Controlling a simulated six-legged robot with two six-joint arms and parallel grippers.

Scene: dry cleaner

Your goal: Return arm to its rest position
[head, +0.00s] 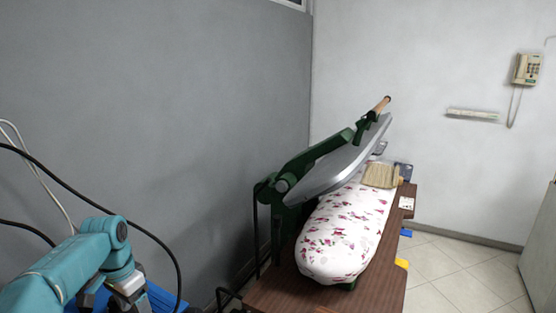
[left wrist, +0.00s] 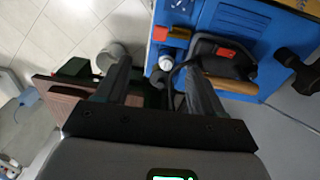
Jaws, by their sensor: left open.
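My left arm (head: 85,262), teal, enters the head view at the lower left and is folded near the grey wall. Its fingertips cannot be made out there. In the left wrist view my left gripper (left wrist: 156,75) shows two dark fingers spread apart, with nothing held between them. My right arm and gripper are not in view.
A press with a green frame and raised metal lid (head: 335,165) stands over a floral pad (head: 345,235) on a brown table (head: 385,295). The wrist view shows a blue surface (left wrist: 225,20) with a wooden-handled dark object (left wrist: 225,62). Tiled floor (head: 465,275) is clear at right.

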